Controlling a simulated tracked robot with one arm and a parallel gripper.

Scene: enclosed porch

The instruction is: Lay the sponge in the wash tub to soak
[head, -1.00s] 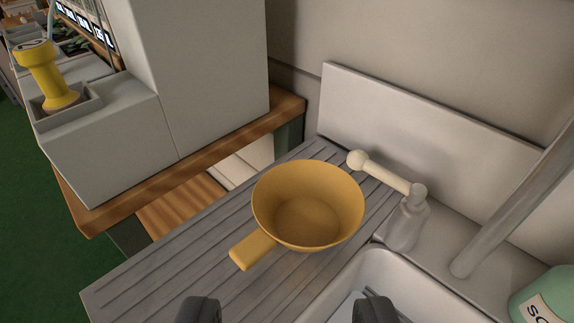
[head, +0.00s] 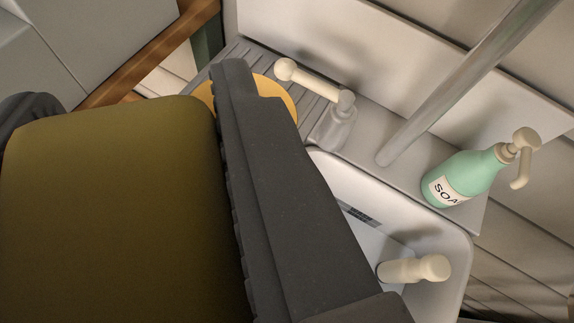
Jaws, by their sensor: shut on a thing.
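My gripper (head: 138,100) fills the left of the view, close to the camera. Its dark fingers are shut on a large olive-yellow block, the sponge (head: 110,215). The white basin (head: 445,240), which looks like the wash tub, lies to the right of the right finger. Its left part is hidden behind that finger. A dark drain grate shows on the basin's inside. The sponge appears to the left of the basin in the picture; its height above the surfaces is hard to tell.
A cream knobbed object (head: 415,270) shows at the basin's right. A grey tap (head: 335,120) with a cream handle and a slanting metal pipe (head: 450,85) stand behind it. A green soap bottle (head: 465,178) stands at the back right.

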